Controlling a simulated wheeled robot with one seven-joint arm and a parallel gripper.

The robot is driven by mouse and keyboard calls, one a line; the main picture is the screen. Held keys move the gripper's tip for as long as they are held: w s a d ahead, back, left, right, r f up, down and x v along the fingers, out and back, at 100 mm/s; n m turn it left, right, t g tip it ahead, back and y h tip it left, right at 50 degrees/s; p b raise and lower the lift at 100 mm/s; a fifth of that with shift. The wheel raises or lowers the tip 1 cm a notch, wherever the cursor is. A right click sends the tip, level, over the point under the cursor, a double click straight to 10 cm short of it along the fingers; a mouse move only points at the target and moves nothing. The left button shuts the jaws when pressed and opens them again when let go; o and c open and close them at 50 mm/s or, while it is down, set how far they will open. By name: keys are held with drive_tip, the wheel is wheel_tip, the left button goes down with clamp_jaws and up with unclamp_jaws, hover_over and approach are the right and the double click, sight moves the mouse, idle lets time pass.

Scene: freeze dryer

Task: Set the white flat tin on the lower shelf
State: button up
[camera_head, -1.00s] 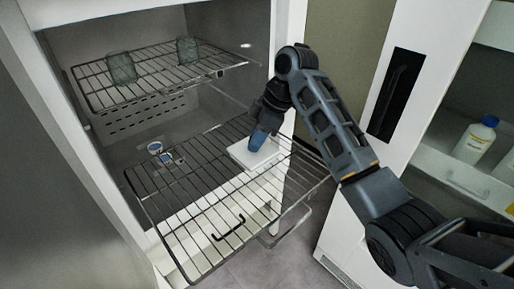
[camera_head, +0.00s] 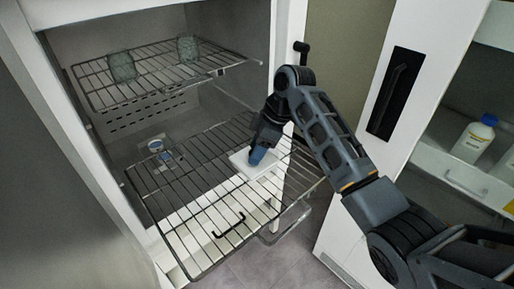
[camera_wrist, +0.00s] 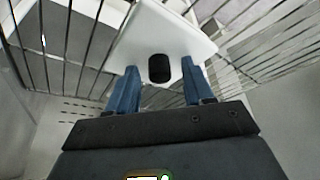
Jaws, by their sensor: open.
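The white flat tin (camera_head: 262,167) lies flat on the pulled-out lower wire shelf (camera_head: 203,211), toward its right side. In the wrist view the tin (camera_wrist: 150,24) shows a black knob (camera_wrist: 159,68) on its top. My gripper (camera_head: 256,157) is at the tin from above. In the wrist view its two blue fingers (camera_wrist: 157,88) stand apart on either side of the knob, with gaps between them and the knob. The head view hides the knob behind the fingers.
The upper wire shelf (camera_head: 160,79) holds two greenish glass vessels (camera_head: 122,67). A small blue-and-white container (camera_head: 156,146) shows below the lower shelf. A cabinet at the right holds a white bottle with a blue cap (camera_head: 475,138). The lower shelf's left part is clear.

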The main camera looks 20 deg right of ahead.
drive_tip(key=shift+r, duration=0.1)
drive_tip(key=v, duration=1.2)
drive_tip(key=shift+s, duration=0.1)
